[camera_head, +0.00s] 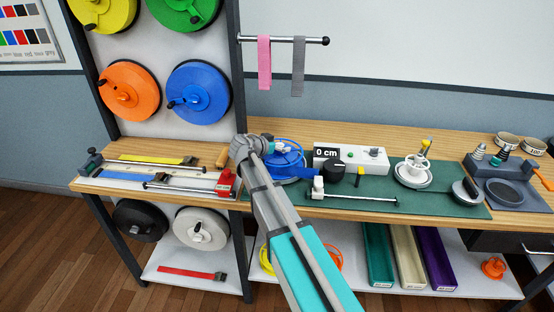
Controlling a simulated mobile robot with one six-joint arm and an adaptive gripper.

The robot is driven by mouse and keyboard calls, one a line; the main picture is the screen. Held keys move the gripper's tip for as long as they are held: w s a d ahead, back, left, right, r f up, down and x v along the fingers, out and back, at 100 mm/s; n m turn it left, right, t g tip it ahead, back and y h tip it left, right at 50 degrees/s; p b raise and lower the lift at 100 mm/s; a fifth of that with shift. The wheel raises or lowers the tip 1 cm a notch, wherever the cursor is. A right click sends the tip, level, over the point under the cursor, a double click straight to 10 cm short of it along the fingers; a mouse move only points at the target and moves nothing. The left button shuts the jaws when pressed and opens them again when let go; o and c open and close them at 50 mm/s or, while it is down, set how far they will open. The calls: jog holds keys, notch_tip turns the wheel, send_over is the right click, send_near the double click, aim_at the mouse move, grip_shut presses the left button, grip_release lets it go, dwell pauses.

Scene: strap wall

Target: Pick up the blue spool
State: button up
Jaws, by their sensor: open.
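A blue spool (207,86) hangs on the upright white panel at the left, below a green spool and right of an orange one. Another blue spool or reel (290,163) sits on the bench's green mat, partly hidden behind my arm; a blue strip runs from it to the right. My arm reaches up from the bottom middle, its far joint at the bench, left of the bench reel and below the hanging blue spool. My gripper's fingers cannot be made out.
An orange spool (128,91), a yellow spool (100,12) and a green spool (184,10) hang around the blue one. A dark post (236,70) stands right of it. A rail (285,39) holds pink and grey straps. A measuring device (350,158) and small tools crowd the bench.

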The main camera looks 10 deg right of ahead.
dwell(0.3)
grip_shut()
dwell(0.4)
